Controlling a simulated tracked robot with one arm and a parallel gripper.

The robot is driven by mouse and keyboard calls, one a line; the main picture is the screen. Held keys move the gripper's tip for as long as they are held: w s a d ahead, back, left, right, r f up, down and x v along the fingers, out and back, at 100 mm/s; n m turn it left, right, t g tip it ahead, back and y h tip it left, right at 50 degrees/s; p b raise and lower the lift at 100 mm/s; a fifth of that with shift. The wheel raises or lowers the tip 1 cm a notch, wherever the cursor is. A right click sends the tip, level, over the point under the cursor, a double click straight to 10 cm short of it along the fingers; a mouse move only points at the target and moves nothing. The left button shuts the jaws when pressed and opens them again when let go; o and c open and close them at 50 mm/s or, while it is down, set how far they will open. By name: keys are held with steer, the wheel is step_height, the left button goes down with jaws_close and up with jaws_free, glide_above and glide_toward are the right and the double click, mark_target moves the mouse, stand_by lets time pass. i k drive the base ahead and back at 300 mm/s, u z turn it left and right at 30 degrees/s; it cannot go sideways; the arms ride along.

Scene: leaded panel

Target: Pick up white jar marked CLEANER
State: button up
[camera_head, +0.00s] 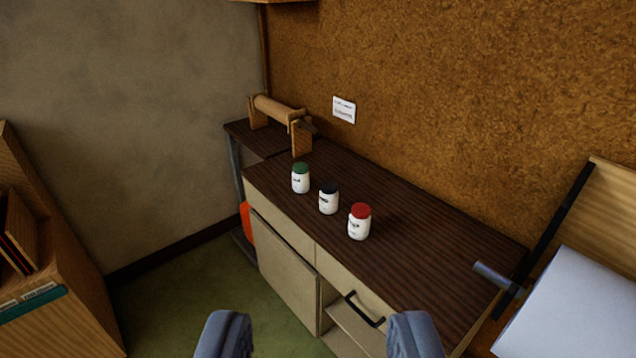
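Three white jars stand upright in a row on the dark wooden counter (420,235). One has a green lid (300,180), the middle one a black lid (328,200), and the nearest a red lid (359,223). Each has dark lettering on its front, too small to read, so I cannot tell which is marked CLEANER. My gripper (320,335) is at the bottom of the view, its two grey-blue fingers wide apart with nothing between them. It is apart from the jars, which stand farther off and higher in the picture.
A wooden roll holder (280,112) stands at the counter's far left end. Below the counter are pale cabinet fronts and a black handle (364,310). A wooden shelf unit (70,290) is at left, a grey-white panel (570,310) at right. Green floor is clear.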

mark_target(301, 174)
steer(key=z, duration=0.1)
steer(key=k, duration=0.65)
steer(key=u, duration=0.15)
steer(key=i, duration=0.75)
steer(key=u, duration=2.05)
steer(key=i, duration=1.05)
